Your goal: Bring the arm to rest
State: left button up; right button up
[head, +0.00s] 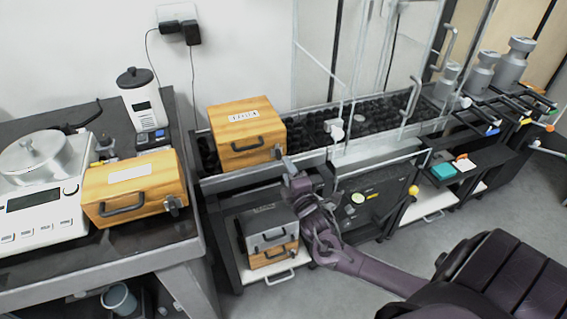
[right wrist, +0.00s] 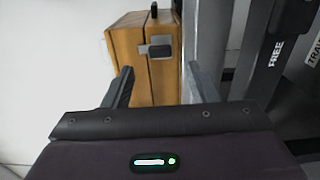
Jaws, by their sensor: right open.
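My right arm comes in from the lower right in the head view. Its gripper (head: 289,166) is beside the right end of a wooden box (head: 246,131) with a dark handle and a white label. In the right wrist view the two fingers of the gripper (right wrist: 163,82) are spread apart. The wooden box (right wrist: 143,55), with its metal latch, shows beyond and between them. I see nothing held, and cannot tell whether a finger touches the box. My left gripper is not in view.
Another wooden box (head: 135,187) stands beside a white scale (head: 38,206) on the left table. A grey box (head: 268,229) sits on a lower wooden box below my gripper. Glass panels (head: 318,60) and metal weights (head: 515,62) stand right. Grey floor (head: 470,222) is open at right.

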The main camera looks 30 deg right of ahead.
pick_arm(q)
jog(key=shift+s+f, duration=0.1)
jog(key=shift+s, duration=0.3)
pick_arm(e)
jog(key=shift+v, duration=1.05)
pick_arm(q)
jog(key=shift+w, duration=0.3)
